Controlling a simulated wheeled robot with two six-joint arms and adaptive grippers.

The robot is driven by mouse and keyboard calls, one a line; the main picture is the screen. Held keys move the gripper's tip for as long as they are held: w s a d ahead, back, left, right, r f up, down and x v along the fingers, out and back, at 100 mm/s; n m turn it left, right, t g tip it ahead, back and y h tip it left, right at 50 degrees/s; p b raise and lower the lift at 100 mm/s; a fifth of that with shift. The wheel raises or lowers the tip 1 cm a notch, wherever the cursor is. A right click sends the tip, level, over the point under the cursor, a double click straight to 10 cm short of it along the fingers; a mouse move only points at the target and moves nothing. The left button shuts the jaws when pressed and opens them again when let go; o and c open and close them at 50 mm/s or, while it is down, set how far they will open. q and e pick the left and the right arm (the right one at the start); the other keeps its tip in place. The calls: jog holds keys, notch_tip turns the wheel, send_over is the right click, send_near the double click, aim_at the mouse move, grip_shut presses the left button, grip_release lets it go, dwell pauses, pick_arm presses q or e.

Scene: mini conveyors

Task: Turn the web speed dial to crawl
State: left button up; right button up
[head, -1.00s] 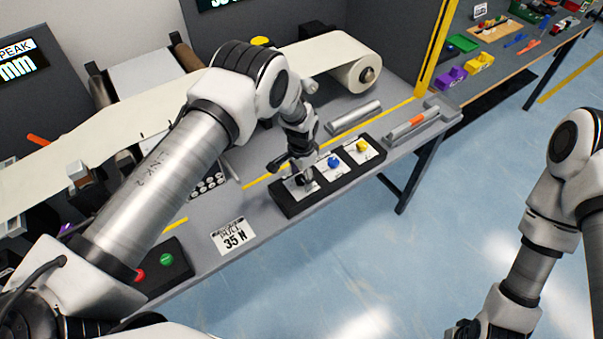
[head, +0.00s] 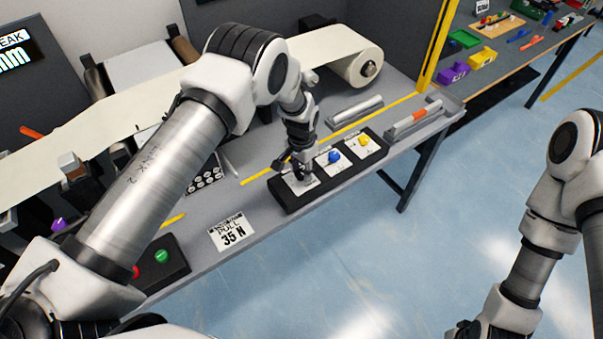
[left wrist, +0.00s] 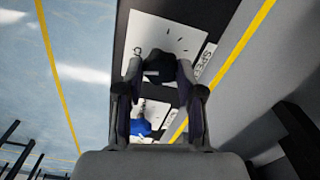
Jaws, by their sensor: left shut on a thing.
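A black dial box (head: 291,206) lies along the table's front edge with three dials on white plates. A blue dial (head: 334,156) is in the middle and a yellow dial (head: 364,140) at the right end. My left gripper (head: 299,174) is down at the leftmost plate. In the left wrist view its fingers (left wrist: 160,72) are closed around a dark knob on a white plate (left wrist: 183,40) with tick marks. A partly hidden label (left wrist: 205,60) beside that plate starts with "SPEE". The knob's pointer is hidden. My right gripper (head: 468,331) is cut off at the bottom edge.
A cream web (head: 95,153) runs over rollers behind the box. A "PULL 35 N" card (head: 231,233) lies to its left, with a green button (head: 162,256) further left. A handled bar (head: 415,118) lies to the right. Open floor is in front.

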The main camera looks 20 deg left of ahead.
aim_at(301, 172)
pick_arm(q)
jog(key=n+b, duration=0.3)
jog(key=shift+f, duration=0.25)
jog(key=shift+r+n+b, duration=0.15)
jog(key=shift+n+b, duration=0.6)
jog(key=shift+n, duration=0.65)
jog(key=o, duration=1.2)
jog(key=shift+c, duration=0.2)
notch_tip(301, 172, up, 12)
